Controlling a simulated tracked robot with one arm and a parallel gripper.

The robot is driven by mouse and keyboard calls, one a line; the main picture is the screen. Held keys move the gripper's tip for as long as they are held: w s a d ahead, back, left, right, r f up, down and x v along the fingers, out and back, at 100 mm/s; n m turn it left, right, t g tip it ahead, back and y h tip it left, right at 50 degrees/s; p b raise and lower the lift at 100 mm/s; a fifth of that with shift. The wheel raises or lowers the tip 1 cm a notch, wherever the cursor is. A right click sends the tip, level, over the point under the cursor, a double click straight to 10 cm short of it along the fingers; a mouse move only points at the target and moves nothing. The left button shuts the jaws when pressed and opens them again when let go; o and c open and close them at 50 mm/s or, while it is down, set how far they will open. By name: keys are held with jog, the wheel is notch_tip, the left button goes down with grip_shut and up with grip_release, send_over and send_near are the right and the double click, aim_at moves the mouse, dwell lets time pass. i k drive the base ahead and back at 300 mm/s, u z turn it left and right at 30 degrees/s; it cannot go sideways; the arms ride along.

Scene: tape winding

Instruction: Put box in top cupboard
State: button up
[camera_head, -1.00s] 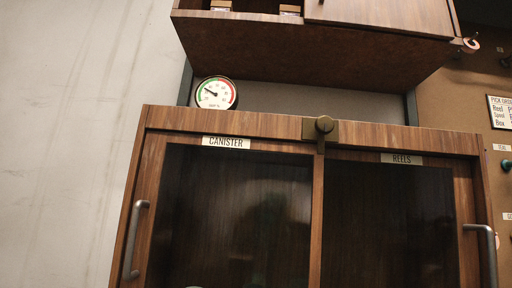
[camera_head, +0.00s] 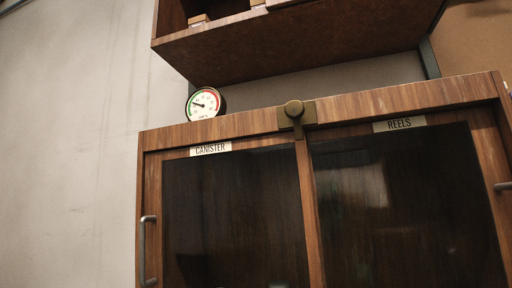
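The top cupboard (camera_head: 300,50) hangs on the wall at the upper right, seen from below. Its left part is open at the front, and small brown boxes (camera_head: 198,20) sit at the front edge of its floor. A second small box (camera_head: 257,3) is cut off by the top edge of the picture. A pale strip at the top edge right of it may be the cupboard's door, but too little shows to be sure. My gripper is not in view, so I cannot tell whether it holds a box.
A lower wooden cabinet has two dark glass doors, labelled CANISTER (camera_head: 211,149) and REELS (camera_head: 399,124). A brass latch (camera_head: 296,113) sits between them, and a metal handle (camera_head: 149,250) is at the left. A round gauge (camera_head: 205,103) stands above the cabinet. Bare grey wall (camera_head: 70,130) fills the left.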

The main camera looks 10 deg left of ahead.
aim_at(235, 50)
jog(key=z, duration=0.05)
jog(key=i, duration=1)
jog(key=u, duration=0.05)
